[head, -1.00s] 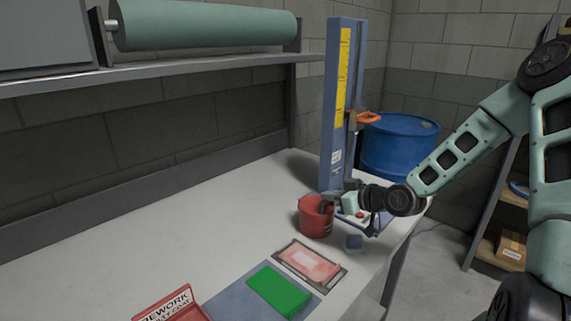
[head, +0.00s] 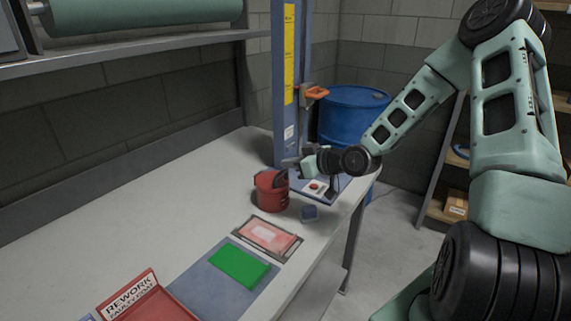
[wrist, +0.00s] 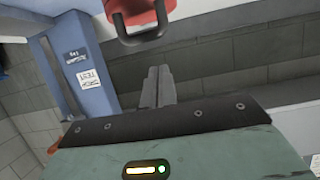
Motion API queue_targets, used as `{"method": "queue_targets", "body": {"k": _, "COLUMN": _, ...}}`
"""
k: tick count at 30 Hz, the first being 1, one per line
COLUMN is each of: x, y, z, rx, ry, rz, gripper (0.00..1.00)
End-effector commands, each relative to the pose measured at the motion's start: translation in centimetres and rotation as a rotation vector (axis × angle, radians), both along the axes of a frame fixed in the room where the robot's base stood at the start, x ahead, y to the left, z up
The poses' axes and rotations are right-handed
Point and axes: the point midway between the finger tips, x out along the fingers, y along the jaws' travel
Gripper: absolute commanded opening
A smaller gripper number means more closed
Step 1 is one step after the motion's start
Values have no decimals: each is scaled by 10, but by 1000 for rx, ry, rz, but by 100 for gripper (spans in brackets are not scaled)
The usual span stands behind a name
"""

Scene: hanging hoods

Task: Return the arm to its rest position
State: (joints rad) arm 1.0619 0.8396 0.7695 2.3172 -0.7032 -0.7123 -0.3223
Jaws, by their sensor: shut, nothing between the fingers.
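My gripper (head: 291,163) is at the end of my green arm, over the far right part of the workbench (head: 150,205). It is above and beside the red bucket (head: 270,192), in front of the blue column. In the wrist view my gripper's fingers (wrist: 157,84) are together with nothing between them. A red object with a dark handle (wrist: 138,20), which looks like the bucket, shows at the top of the wrist view, apart from the fingers.
A blue column (head: 287,90) with an orange handle (head: 316,92) stands close behind my gripper. A blue drum (head: 350,118) is beyond. A small blue block (head: 309,213), a pink piece in a frame (head: 267,235), a green block (head: 240,264) and a red rework tray (head: 150,300) lie on the bench.

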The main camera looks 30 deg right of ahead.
Motion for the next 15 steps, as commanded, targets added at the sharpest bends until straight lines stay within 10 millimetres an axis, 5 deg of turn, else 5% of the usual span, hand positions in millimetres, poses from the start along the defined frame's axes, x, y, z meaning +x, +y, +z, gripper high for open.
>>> {"method": "queue_targets", "body": {"k": 9, "x": -52, "y": -21, "z": -9, "rx": -1, "ry": -6, "rz": -1, "gripper": 0}}
{"method": "queue_targets", "body": {"k": 15, "x": -65, "y": -26, "z": -10, "rx": -2, "ry": -7, "rz": 2, "gripper": 0}}
